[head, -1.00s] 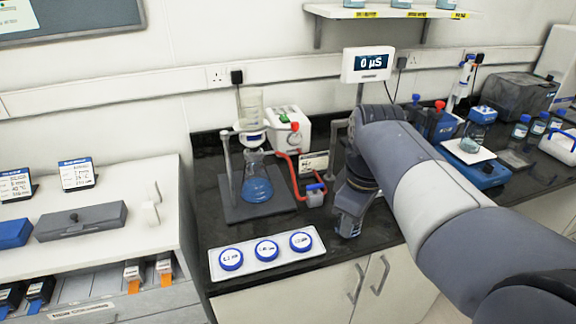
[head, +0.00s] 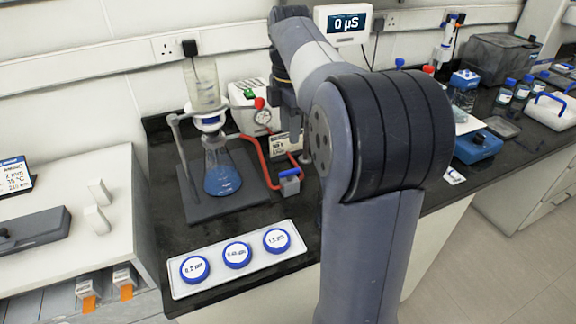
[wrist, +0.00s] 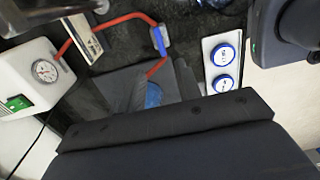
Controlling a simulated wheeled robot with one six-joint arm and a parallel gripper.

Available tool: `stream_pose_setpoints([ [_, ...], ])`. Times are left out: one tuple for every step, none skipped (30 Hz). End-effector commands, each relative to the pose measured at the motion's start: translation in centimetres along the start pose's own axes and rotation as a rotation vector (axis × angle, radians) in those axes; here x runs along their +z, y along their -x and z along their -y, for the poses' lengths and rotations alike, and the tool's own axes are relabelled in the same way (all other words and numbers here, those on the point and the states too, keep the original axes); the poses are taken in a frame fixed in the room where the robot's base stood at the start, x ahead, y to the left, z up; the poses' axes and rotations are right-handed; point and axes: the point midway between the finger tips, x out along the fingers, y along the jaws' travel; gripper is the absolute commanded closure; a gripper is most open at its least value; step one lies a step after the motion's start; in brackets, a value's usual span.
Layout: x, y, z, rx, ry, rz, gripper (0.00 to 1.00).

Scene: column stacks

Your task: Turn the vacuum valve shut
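The vacuum valve (head: 289,184) is a small grey block with a blue lever, on the black bench right of the filter stand. Red tubing (head: 262,163) joins it. In the wrist view the valve (wrist: 161,42) is at upper middle, its lever roughly in line with the tubing. My gripper (head: 284,104) hangs behind and above the valve, near the pump, apart from the valve. My arm partly covers it. Its fingertips do not show clearly in either view, so I cannot see whether it is open. Its dark body fills the bottom of the wrist view.
A flask of blue liquid (head: 222,178) stands on the filter stand left of the valve. The white vacuum pump (head: 247,105) with gauge is behind. A white tray (head: 208,284) with three blue-rimmed dishes lies in front. A small sign (head: 284,145) stands behind the valve.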

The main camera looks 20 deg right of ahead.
Motion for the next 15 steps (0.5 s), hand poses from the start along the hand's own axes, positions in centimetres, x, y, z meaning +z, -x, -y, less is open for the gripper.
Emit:
stream_pose_setpoints([
  [0.0,-1.4,0.1,-0.004,0.000,-0.001,0.67],
  [0.0,-2.1,0.1,-0.004,0.000,-0.001,0.67],
  [0.0,-3.0,0.1,-0.004,0.000,-0.001,0.67],
  [0.0,-3.7,0.1,-0.005,0.000,-0.001,0.67],
  [0.0,-4.3,0.1,-0.004,0.000,-0.001,0.67],
  [0.0,-5.2,0.1,-0.004,-0.001,-0.001,0.67],
  [0.0,-5.8,0.1,-0.004,-0.001,-0.001,0.67],
  [0.0,-6.4,0.1,-0.004,-0.001,-0.001,0.67],
  [0.0,-7.2,0.1,-0.004,-0.001,-0.001,0.67],
  [0.0,-7.7,0.1,-0.003,-0.001,-0.001,0.67],
  [0.0,-8.2,0.1,-0.003,-0.001,-0.001,0.67],
  [0.0,-8.8,0.1,-0.002,-0.001,-0.001,0.67],
  [0.0,-9.2,0.1,-0.002,-0.001,-0.001,0.67],
  [0.0,-9.6,0.1,-0.002,-0.001,-0.001,0.67],
  [0.0,-10.0,0.1,-0.001,-0.001,0.000,0.67],
])
